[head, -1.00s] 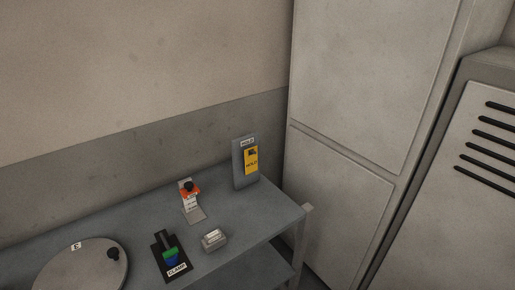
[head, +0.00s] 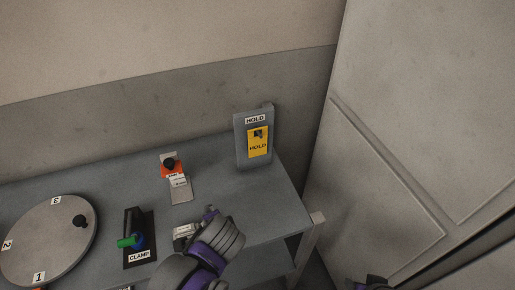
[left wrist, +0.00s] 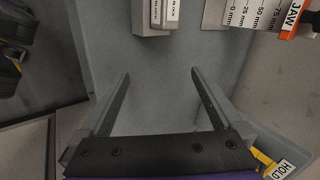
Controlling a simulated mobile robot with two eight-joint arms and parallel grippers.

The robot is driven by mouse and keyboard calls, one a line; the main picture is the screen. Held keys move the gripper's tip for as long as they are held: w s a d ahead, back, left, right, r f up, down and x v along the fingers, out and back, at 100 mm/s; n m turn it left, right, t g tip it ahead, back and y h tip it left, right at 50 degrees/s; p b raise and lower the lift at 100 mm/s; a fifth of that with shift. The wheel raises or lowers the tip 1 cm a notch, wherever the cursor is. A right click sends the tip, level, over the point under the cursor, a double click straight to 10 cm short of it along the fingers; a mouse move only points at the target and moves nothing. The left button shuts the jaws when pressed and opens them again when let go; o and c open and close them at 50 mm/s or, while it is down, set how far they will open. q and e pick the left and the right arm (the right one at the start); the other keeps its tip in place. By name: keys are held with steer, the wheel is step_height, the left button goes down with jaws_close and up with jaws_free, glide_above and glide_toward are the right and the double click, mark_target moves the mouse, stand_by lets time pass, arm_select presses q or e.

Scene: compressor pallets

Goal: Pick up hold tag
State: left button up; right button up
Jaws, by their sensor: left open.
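The yellow hold tag (head: 258,146) hangs on the front of an upright grey holder (head: 241,160) labelled HOLD, at the back right of the table. In the left wrist view, a yellow edge of the tag (left wrist: 262,157) and the HOLD label show at the lower right corner. My left arm reaches in from the bottom of the head view, left of and nearer than the tag. In the left wrist view my left gripper (left wrist: 161,80) is open, with only bare grey surface between its fingers. The tag lies outside them.
A grey table (head: 110,178) carries a numbered disc (head: 50,235), a CLAMP lever unit (head: 137,235), a JAW gauge (head: 180,188) with orange top and a small pale block (head: 184,230) partly behind my arm. A wall stands behind; a tall cabinet (head: 400,130) is on the right.

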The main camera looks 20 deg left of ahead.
arm_select(q)
steer(key=w+m+y, duration=0.1)
steer(key=w+m, duration=0.1)
steer(key=w+d+r+m+t+y+b, duration=0.1)
steer(key=w+m, duration=0.1)
steer(key=m, duration=0.1)
steer(key=w+m+t+y+b, duration=0.1)
steer(key=w+m, duration=0.2)
steer(key=shift+w+d+r, duration=0.1)
steer(key=shift+d+r, duration=0.25)
steer(key=shift+d, duration=0.05)
step_height(320, 180, up, 2)
steer(key=w+d+m+t+y+b, duration=0.1)
steer(key=w+d+m+t, duration=0.1)
steer(key=w+m, duration=0.15)
steer(key=m+t+y+b, duration=0.2)
steer(key=m+t, duration=0.3)
steer(key=m, duration=0.3)
glide_toward(258, 140)
steer(key=shift+p+x, duration=0.3)
steer(key=shift+x, duration=4)
steer(key=c, duration=1.3)
steer(key=shift+o, duration=0.2)
